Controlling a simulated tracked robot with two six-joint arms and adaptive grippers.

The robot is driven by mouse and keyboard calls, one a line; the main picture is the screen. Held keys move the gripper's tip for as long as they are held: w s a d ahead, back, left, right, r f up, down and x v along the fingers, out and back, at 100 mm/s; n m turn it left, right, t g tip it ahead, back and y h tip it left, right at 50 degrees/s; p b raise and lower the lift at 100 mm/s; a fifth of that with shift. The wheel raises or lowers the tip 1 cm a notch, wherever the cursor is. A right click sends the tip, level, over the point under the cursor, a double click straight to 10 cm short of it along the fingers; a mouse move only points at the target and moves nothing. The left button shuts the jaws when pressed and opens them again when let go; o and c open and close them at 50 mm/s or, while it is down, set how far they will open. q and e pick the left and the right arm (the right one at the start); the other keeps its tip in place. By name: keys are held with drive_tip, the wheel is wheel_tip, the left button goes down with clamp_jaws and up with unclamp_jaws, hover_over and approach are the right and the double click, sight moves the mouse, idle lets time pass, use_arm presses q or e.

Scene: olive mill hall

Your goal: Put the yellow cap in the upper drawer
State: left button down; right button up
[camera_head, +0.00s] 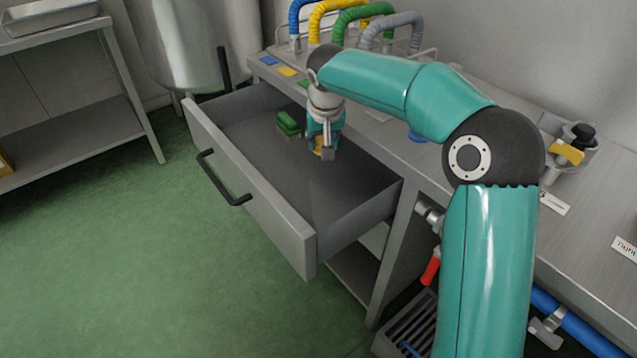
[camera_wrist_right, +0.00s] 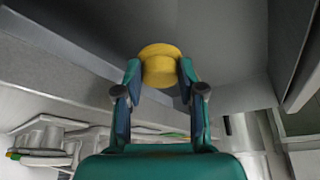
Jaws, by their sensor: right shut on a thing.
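My right gripper (camera_head: 324,150) hangs over the open upper drawer (camera_head: 250,207), inside its outline near the back right. In the right wrist view my right gripper (camera_wrist_right: 160,80) is shut on the round yellow cap (camera_wrist_right: 160,58), with one finger on each side. In the head view only a small bit of the yellow cap (camera_head: 318,152) shows at the fingertips. The cap's height above the drawer floor is hard to tell. My left gripper is in neither view.
A green and tan brush-like object (camera_head: 288,125) lies in the drawer, left of my right gripper. Blue, yellow, green and grey hoses (camera_head: 352,12) rise at the counter's back. A grey holder (camera_head: 578,148) with a yellow-handled item stands at right. The drawer's front half is clear.

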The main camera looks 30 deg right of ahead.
sight(322, 188)
wheel_tip(322, 188, down, 13)
drive_tip(key=shift+f+b, duration=0.1)
drive_tip(key=shift+b, duration=1.15)
drive_tip(key=o, duration=1.1)
drive_tip(key=shift+a, duration=0.1)
drive_tip(key=shift+s+r, duration=0.15)
drive_tip(key=shift+r, duration=0.4)
drive_tip(key=p+v, duration=0.1)
drive_tip(key=v, duration=1)
drive_tip(key=shift+a+p, duration=0.1)
drive_tip(key=shift+p, duration=0.3)
